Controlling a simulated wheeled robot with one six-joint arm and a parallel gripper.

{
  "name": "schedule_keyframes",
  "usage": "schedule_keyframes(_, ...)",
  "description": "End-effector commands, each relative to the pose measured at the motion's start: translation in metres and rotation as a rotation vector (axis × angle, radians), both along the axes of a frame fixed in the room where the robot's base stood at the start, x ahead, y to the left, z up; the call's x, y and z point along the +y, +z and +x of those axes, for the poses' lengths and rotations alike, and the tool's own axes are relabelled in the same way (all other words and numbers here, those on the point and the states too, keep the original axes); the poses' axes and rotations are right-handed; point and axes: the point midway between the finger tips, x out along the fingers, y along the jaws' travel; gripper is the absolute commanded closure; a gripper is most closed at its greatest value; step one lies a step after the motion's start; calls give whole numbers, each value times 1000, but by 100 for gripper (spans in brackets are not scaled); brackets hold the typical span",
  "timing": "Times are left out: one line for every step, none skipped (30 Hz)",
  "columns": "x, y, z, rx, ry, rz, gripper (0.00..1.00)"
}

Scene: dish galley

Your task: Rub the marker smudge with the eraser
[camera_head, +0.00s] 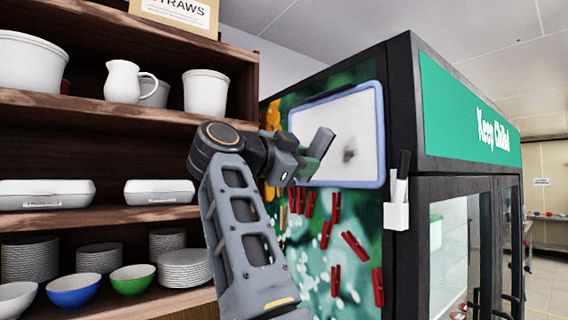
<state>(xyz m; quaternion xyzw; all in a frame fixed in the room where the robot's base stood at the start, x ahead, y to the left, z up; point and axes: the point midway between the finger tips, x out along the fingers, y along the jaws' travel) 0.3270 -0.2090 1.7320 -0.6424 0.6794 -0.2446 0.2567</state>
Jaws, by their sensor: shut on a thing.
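A white board (312,117) with a pale blue frame is fixed to the side of the tall black fridge. A dark grey marker smudge (350,150) is on the board, right of its middle. My gripper (308,162) is at the lower left part of the board, left of the smudge. It is shut on the eraser (322,141), a dark grey block that is tilted in this view. The eraser is apart from the smudge in the picture. I cannot tell whether its face touches the board. The fingers are partly hidden.
Several red clips (353,245) are on the fridge side below the board. A white holder (397,214) with markers is on the fridge edge to the right. Wooden shelves (100,215) with bowls, plates and jugs stand close on the left.

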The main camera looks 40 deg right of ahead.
Motion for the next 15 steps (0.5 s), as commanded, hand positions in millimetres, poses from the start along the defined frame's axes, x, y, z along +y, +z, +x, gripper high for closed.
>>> schedule_keyframes(-2, 0, 0, -2, 0, 0, 100)
schedule_keyframes(-3, 0, 0, -3, 0, 0, 100)
schedule_keyframes(-5, 0, 0, -4, 1, -1, 100)
schedule_keyframes(-7, 0, 0, -4, 1, -1, 100)
schedule_keyframes(-10, 0, 0, -4, 2, -1, 100)
schedule_keyframes(-13, 0, 0, -4, 1, 0, 100)
schedule_keyframes(-16, 0, 0, -4, 1, 0, 100)
schedule_keyframes(-19, 0, -1, -4, 2, -1, 100)
schedule_keyframes(-23, 0, -1, -5, 2, -1, 100)
schedule_keyframes(-26, 0, -1, -5, 2, -1, 100)
schedule_keyframes(-29, 0, -2, -5, 1, -2, 100)
schedule_keyframes(-33, 0, -2, -4, 1, -1, 100)
schedule_keyframes(-35, 0, -1, -4, 2, -1, 100)
schedule_keyframes(-38, -1, -2, -4, 1, 0, 100)
schedule_keyframes(-41, -1, -2, -3, 0, 0, 100)
